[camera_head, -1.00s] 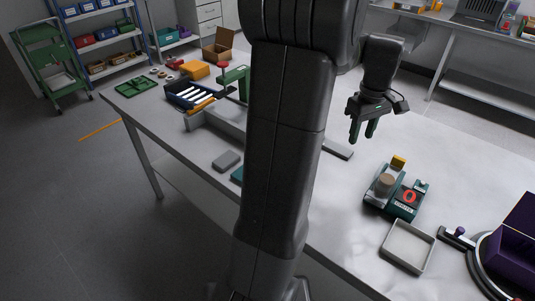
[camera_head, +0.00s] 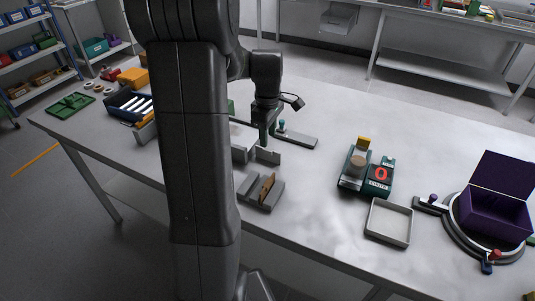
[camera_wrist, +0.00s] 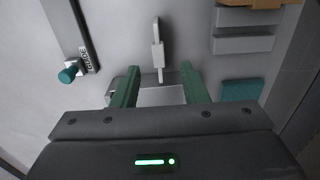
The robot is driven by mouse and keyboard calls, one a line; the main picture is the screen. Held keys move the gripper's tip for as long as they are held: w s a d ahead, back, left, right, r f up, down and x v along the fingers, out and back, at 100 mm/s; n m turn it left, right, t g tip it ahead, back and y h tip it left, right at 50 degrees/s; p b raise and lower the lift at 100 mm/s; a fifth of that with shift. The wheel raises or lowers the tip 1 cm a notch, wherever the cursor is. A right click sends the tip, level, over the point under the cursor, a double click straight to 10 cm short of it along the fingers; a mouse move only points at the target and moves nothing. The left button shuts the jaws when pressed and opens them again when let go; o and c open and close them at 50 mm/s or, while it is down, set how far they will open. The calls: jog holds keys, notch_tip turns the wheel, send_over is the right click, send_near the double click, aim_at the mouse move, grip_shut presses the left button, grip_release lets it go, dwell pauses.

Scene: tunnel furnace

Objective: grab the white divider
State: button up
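A pale upright plate, likely the white divider (camera_head: 267,156), stands on the table just below my gripper (camera_head: 266,138) in the head view. My gripper points down, and its far finger is hard to make out there. In the wrist view my two green fingers (camera_wrist: 159,86) are spread apart. A pale flat surface (camera_wrist: 160,96) shows between them, perhaps the divider; I cannot tell if they touch it. A thin white bar with a wider middle (camera_wrist: 158,50) lies just beyond the fingertips. My palm hides the lower part of that view.
A grey slotted block (camera_head: 258,194) holds a brown panel. A dark bar (camera_head: 299,139) with a teal knob lies beside the gripper. My arm hides part of the table.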

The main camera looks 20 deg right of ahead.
aim_at(268, 149)
notch_tip(268, 149, down, 5)
jog(key=shift+w+f, duration=0.1)
grip_shut()
